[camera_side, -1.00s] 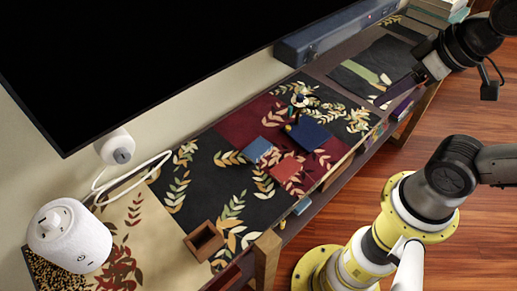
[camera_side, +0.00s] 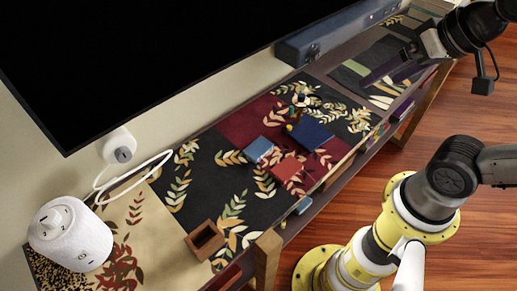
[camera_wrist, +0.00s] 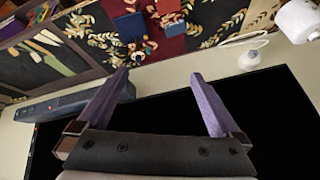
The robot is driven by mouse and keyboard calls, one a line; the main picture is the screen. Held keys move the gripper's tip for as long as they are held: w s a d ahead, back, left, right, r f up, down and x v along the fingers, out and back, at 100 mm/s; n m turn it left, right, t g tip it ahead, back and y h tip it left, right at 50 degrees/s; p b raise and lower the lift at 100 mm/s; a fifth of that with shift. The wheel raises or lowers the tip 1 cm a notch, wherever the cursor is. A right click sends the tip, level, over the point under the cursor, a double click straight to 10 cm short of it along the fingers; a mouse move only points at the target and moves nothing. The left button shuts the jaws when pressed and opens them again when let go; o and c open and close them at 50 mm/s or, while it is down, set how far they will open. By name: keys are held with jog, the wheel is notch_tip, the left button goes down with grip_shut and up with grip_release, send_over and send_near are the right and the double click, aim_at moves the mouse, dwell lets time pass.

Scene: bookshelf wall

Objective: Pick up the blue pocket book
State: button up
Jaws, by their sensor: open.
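A dark blue book (camera_side: 310,134) lies flat on the patterned cabinet top, right of a smaller lighter blue book (camera_side: 258,149) and behind a red book (camera_side: 287,168). I cannot tell which blue one is the pocket book. In the wrist view the dark blue book (camera_wrist: 131,26) is at the top, with the red book (camera_wrist: 168,6) and lighter blue book (camera_wrist: 203,14) to its right. My gripper (camera_side: 384,78) is open and empty above the right part of the cabinet, apart from the books. Its purple fingers (camera_wrist: 158,74) stand wide apart in the wrist view.
A black television (camera_side: 150,60) and a dark blue soundbar (camera_side: 335,32) are along the wall. A small figure (camera_side: 300,98) stands behind the dark blue book. A brown open box (camera_side: 205,240) and white round device (camera_side: 70,235) are at the left. Dark cloth between is clear.

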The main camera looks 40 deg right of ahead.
jog(key=w+r+m, duration=0.2)
jog(key=w+m, duration=0.2)
jog(key=w, duration=0.1)
jog(key=m+g, duration=0.6)
jog(key=m, duration=0.3)
send_over(258, 147)
notch_tip(258, 147, down, 34)
jog(key=shift+f, duration=0.2)
jog(key=shift+s+f, duration=0.1)
jog(key=shift+f, duration=2.85)
jog(key=c, duration=1.4)
